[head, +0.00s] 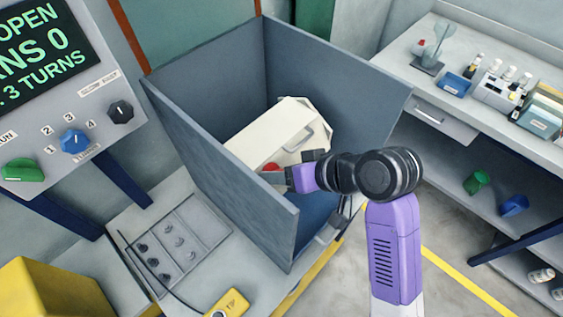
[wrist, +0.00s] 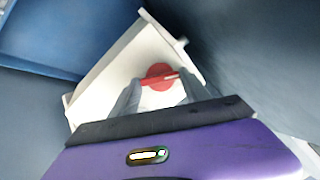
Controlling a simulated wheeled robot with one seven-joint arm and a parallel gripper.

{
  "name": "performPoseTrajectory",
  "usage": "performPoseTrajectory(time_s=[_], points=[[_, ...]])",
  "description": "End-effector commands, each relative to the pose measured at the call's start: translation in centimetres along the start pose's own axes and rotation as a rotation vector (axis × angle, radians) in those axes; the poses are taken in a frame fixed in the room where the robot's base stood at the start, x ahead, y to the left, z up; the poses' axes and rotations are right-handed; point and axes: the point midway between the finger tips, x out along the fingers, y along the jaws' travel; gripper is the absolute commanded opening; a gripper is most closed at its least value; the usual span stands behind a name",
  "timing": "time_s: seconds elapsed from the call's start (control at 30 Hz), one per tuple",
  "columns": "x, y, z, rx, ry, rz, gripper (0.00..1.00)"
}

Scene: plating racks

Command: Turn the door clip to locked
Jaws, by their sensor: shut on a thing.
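The door clip is a red round knob with a pale pointer line across it (wrist: 158,76), on the end face of a cream box. In the wrist view it sits between the fingertips of my gripper (wrist: 155,90), which is shut on it. In the head view only a bit of red (head: 271,167) shows beside my gripper (head: 277,178). The cream box (head: 262,139) with a handle on its face lies tilted inside a blue-grey walled enclosure (head: 213,158). The lock markings cannot be read.
The enclosure walls stand close around my gripper. A control panel with a green knob (head: 22,170), blue dial (head: 74,140) and black knob (head: 121,111) is at left. A yellow pendant (head: 228,303) lies in front. A bench (head: 455,115) with bottles stands at right.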

Motion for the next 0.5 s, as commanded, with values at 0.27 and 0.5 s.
performPoseTrajectory(time_s=[0.27,0.5], points=[[-0.09,0.17,-0.03,0.256,0.000,-0.068,0.14],[0.04,0.38,0.13,0.475,0.000,-0.127,0.14]])
